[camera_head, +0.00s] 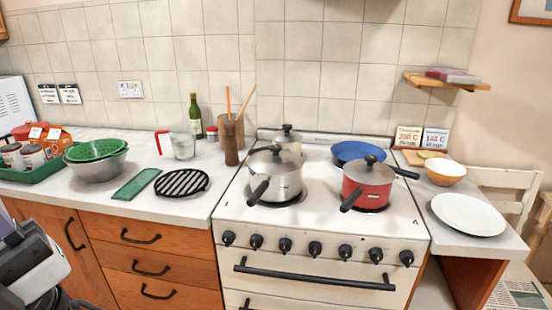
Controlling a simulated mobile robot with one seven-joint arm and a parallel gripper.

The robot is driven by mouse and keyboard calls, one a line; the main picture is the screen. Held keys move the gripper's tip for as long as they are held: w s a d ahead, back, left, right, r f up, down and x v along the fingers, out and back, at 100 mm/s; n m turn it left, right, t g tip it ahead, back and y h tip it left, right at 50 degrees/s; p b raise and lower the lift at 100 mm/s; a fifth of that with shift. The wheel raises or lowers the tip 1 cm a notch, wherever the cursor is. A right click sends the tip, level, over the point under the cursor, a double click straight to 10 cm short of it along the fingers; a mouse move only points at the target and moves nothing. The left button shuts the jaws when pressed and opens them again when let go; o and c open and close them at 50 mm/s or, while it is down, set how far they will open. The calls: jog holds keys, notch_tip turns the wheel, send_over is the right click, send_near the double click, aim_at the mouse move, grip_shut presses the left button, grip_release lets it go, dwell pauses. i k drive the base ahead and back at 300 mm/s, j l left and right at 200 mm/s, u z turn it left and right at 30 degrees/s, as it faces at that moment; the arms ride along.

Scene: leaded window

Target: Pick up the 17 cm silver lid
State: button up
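Three pots with lids stand on the white stove. A silver pot (280,184) at the front left wears a silver lid (276,161) with a dark knob. A red pot (366,192) at the front right wears a silver lid (368,173) with a dark knob. Another silver lid (288,136) sits on the pot at the back left, partly hidden by the front pot. I cannot tell by sight which lid is 17 cm. Part of my arm shows at the lower left, well away from the stove. The fingers of my gripper cannot be made out.
A blue pan (358,151) is at the stove's back right. Dark pot handles point toward the front edge. Left counter: black trivet (182,183), green board (137,184), colander (95,168), measuring jug (182,145), bottle (195,115). Right counter: white plate (468,214), bowl (445,173). A shelf (446,83) hangs above.

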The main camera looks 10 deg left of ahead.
aim_at(275, 161)
jog(key=i+j+u, duration=0.25)
jog(key=i, duration=0.3)
jog(key=i+j+u, duration=0.2)
jog(key=i, duration=0.4)
